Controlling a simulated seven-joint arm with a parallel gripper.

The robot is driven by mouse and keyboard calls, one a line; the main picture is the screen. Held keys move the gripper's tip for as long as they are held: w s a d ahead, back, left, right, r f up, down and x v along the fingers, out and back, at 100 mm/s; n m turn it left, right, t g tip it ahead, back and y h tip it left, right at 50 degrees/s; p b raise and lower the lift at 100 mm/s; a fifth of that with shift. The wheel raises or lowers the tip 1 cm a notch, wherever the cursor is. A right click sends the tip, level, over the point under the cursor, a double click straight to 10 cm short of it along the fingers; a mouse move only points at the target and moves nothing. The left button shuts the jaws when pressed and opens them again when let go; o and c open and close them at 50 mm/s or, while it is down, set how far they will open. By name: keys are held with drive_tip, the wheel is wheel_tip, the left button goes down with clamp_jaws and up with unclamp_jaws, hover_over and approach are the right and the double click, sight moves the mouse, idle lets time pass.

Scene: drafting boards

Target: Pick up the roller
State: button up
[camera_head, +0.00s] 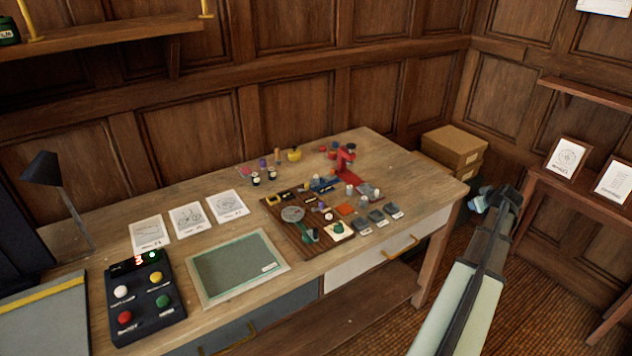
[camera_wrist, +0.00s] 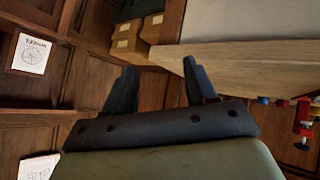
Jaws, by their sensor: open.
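My gripper (camera_head: 497,207) is to the right of the desk, past its right end and apart from everything on it. In the wrist view my gripper (camera_wrist: 158,80) has its two dark fingers spread, with nothing between them. Several small tools and parts lie on a dark wooden tray (camera_head: 290,238) at the desk's middle right. A grey disc (camera_head: 292,214) and a green-handled piece (camera_head: 309,236) are on it. The roller is too small to pick out for certain among these items.
The wooden desk (camera_head: 212,258) also bears a red stand (camera_head: 345,160), a green mat (camera_head: 237,268), a button box (camera_head: 143,297), paper cards (camera_head: 188,219) and small bottles (camera_head: 256,179). Cardboard boxes (camera_head: 452,147) stand behind its right end. A side table (camera_head: 575,190) is at right.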

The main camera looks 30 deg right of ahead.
wheel_tip(320, 180, up, 6)
drive_tip(key=w+a, duration=0.2)
drive_tip(key=w, duration=0.1)
drive_tip(key=n+g+y, duration=0.2)
drive_tip(key=g+y, duration=0.1)
drive_tip(key=y, duration=0.3)
approach(316, 176)
drive_tip(key=x, duration=0.3)
drive_tip(key=shift+w+a+f, duration=0.1)
drive_tip(key=shift+a+f, duration=0.1)
drive_tip(key=shift+a, duration=0.15)
drive_tip(key=shift+d+x, duration=0.2)
drive_tip(key=shift+x, duration=1.1)
drive_tip(key=shift+d+x, duration=0.15)
drive_tip(key=shift+x, duration=1.2)
drive_tip(key=shift+r, duration=0.1)
clamp_jaws()
